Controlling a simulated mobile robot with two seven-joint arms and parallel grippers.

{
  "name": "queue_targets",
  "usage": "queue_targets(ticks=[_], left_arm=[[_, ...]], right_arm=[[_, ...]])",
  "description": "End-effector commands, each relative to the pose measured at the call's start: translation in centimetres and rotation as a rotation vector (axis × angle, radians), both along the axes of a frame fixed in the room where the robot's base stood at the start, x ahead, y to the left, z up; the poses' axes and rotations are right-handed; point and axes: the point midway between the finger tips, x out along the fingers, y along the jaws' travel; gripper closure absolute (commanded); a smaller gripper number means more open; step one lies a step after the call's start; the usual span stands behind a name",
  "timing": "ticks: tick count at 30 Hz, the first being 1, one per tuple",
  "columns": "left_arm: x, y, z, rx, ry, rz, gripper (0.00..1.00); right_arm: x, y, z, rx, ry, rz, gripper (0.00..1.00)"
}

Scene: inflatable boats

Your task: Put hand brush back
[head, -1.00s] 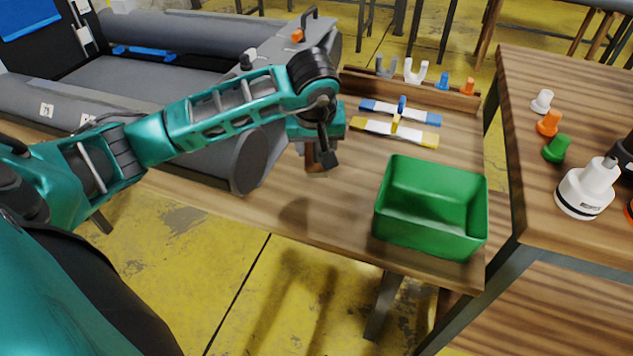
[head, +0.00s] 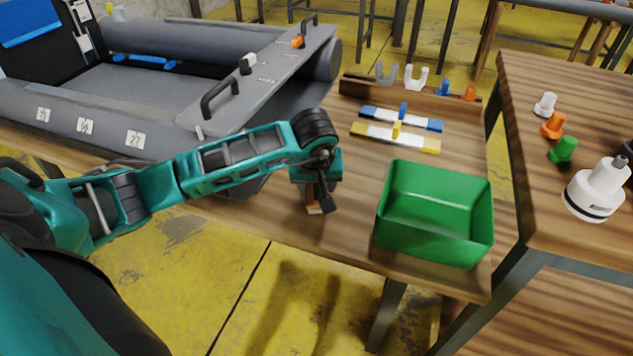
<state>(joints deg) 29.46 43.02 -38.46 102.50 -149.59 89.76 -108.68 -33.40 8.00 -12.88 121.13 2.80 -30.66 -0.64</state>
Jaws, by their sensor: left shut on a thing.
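My left gripper (head: 320,190) reaches over the near side of the wooden table (head: 345,228), left of the green bin. It is shut on the hand brush (head: 312,208), of which only a small brown and pale part shows below the gripper. My gripper hides the rest of the brush. The brush's lower end is close to the tabletop; I cannot tell whether it touches. My right gripper is out of view.
An open green bin (head: 433,245) stands at the table's right. Behind it lie a yellow-and-white bar (head: 412,142), a blue-and-white bar (head: 425,123) and a wooden rack (head: 360,86). A grey inflatable boat (head: 175,92) is at left. A second table (head: 560,75) stands right.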

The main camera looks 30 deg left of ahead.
Motion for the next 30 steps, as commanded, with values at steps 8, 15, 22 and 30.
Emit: queue_targets(ticks=[8,15,22,30], left_arm=[[0.0,0.0,-0.2,0.001,0.001,0.0,0.28],[0.0,0.0,-0.1,0.0,0.001,0.0,0.24],[-0.4,-0.3,1.9,0.001,-0.002,-0.001,0.24],[-2.4,-1.4,7.4,0.001,-0.003,-0.003,0.24]], right_arm=[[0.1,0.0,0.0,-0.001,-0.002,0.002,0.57],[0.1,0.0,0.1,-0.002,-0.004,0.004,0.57],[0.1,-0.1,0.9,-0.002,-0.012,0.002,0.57],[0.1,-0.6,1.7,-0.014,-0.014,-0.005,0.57]])
